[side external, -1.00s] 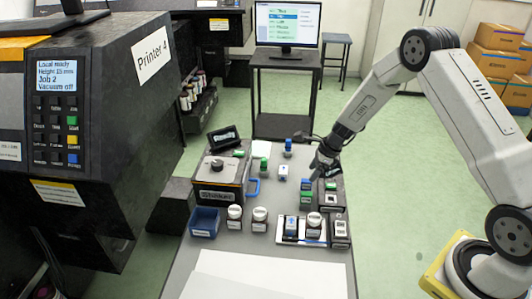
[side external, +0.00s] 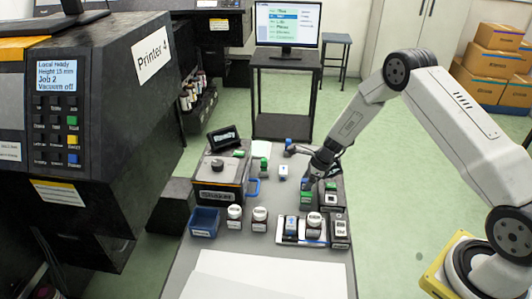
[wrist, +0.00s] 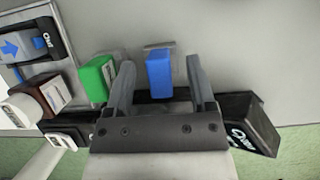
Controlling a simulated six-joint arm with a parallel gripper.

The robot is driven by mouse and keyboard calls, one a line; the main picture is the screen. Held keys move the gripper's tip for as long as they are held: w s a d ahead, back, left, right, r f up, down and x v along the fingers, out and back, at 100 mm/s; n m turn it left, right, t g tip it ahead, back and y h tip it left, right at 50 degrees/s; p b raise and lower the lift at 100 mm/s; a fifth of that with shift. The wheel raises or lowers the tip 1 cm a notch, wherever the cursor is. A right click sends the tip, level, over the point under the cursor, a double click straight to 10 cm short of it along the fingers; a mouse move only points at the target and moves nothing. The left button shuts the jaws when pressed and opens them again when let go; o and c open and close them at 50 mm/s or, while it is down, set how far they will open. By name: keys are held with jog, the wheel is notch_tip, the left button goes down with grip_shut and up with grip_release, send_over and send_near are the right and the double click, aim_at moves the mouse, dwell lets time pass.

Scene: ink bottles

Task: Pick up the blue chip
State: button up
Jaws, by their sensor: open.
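The blue chip (wrist: 159,74) is a small upright block in the wrist view. It stands between the two fingers of my gripper (wrist: 160,63), with a visible gap on each side. In the side view my gripper (side external: 309,178) is low over the right part of the bench, and it mostly hides the blue chip there. A green chip (wrist: 97,79) stands just outside the left finger in the wrist view. It also shows in the side view (side external: 305,196), just in front of the gripper.
Dark-based bottles and a white tray (side external: 290,240) lie in front of the gripper. A blue bin (side external: 205,222) and a dark box (side external: 220,185) stand to the left. In the wrist view a black labelled block (wrist: 252,125) is close by the right finger. White sheets (side external: 258,275) cover the bench front.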

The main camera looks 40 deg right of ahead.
aim_at(303, 180)
jog(key=shift+f, duration=0.2)
dwell(0.4)
grip_shut()
jog(key=shift+r, duration=0.15)
jog(key=shift+r, duration=0.65)
jog(key=shift+w+r, duration=0.1)
jog(key=shift+r, duration=0.8)
jog(key=s+a+r, duration=0.2)
jog(key=s+r, duration=0.7)
jog(key=s, duration=0.5)
jog(key=shift+r, duration=0.35)
